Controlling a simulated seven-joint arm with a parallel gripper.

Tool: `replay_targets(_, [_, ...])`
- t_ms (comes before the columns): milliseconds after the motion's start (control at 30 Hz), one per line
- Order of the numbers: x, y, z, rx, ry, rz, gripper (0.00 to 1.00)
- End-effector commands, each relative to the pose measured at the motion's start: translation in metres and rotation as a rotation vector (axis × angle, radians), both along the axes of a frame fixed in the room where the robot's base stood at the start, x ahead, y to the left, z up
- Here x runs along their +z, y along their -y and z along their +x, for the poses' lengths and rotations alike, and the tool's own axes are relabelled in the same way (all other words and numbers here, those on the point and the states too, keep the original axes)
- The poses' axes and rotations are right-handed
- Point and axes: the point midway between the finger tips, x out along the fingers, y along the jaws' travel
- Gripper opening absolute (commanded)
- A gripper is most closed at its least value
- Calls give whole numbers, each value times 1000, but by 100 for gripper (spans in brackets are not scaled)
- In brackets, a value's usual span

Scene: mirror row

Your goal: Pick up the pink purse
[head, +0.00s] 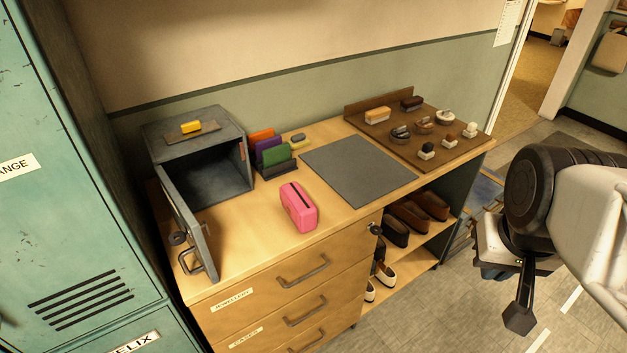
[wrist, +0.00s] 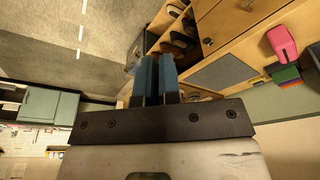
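The pink purse (head: 299,207) stands on the wooden counter (head: 247,245), near its front edge, between the open safe and the grey mat. In the wrist view the purse (wrist: 281,42) shows at the upper right. My gripper (head: 519,318) is at the right of the head view, over the floor and well apart from the purse. In the wrist view the blue fingers of my gripper (wrist: 157,60) are close together, with nothing seen between them. Nothing covers the purse in the head view.
The open grey safe (head: 195,140) has a yellow item (head: 190,127) on top; its door (head: 187,225) swings out left of the purse. Colored wallets (head: 272,152) stand behind the purse. A grey mat (head: 358,170) and a brown display board (head: 430,128) lie right. Shoes (head: 407,218) fill shelves below.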

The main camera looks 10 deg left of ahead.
Motion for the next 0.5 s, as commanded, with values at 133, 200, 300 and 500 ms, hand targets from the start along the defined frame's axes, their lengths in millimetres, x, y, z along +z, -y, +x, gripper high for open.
replay_targets(133, [0,0,0,0,0,0,28])
replay_targets(200, [0,0,0,0,0,0,38])
replay_targets(300, [0,0,0,0,0,0,54])
replay_targets(500, [0,0,0,0,0,0,84])
